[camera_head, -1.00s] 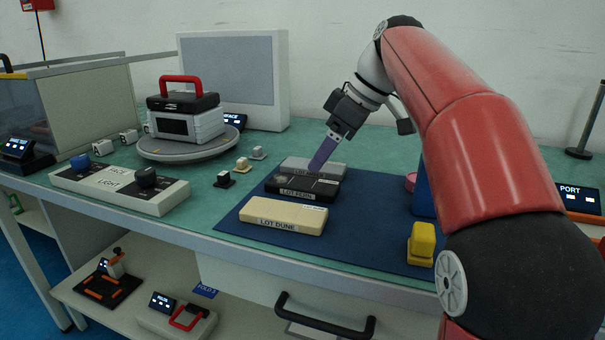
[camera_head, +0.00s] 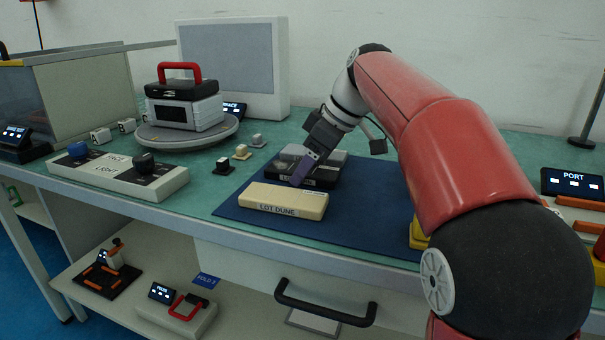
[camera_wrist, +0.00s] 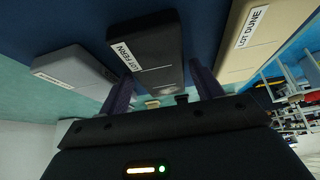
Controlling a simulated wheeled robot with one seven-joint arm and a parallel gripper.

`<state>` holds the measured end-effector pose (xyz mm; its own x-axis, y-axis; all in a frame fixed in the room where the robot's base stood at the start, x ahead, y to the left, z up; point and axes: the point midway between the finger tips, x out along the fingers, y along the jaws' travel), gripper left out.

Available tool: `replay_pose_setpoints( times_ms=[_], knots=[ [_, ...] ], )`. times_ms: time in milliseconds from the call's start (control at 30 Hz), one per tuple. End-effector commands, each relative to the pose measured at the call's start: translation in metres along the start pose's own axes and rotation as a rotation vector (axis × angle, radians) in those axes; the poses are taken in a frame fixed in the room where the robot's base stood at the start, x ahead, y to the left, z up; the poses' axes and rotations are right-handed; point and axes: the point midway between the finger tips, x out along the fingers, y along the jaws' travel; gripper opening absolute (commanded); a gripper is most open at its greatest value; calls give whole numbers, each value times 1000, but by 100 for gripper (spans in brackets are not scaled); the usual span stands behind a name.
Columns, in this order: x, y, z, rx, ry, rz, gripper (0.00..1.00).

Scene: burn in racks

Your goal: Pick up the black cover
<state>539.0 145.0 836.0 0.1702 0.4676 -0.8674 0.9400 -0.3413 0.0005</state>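The black cover (camera_head: 322,184), a flat block labelled LOT FERN, lies on the blue mat (camera_head: 390,235) between a grey block and a cream block. It shows in the wrist view (camera_wrist: 147,45) with its white label. My gripper (camera_head: 301,172) is over the black cover in the head view, and its purple fingers hide part of it. In the wrist view my gripper (camera_wrist: 158,80) has its two fingers spread apart, one toward each long side of the black cover. Nothing is held. I cannot tell how high the fingertips are above the mat.
The cream LOT DUNE block (camera_head: 283,201) lies in front and the grey block (camera_head: 330,157) behind, both close by. A cased device (camera_head: 186,112) with a red handle stands on a turntable at left. A yellow object (camera_head: 418,235) is partly hidden by my arm.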

Motion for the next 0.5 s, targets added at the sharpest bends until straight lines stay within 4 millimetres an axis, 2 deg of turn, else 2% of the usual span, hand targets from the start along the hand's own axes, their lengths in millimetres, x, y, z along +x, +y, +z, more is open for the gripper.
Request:
replay_pose_setpoints(
  times_ms=[33,300,500],
  knots=[
    [0,0,0,0,0,0,59],
    [0,0,0,0,0,0,26],
    [-1,0,0,0,1,0,26]
  ],
)
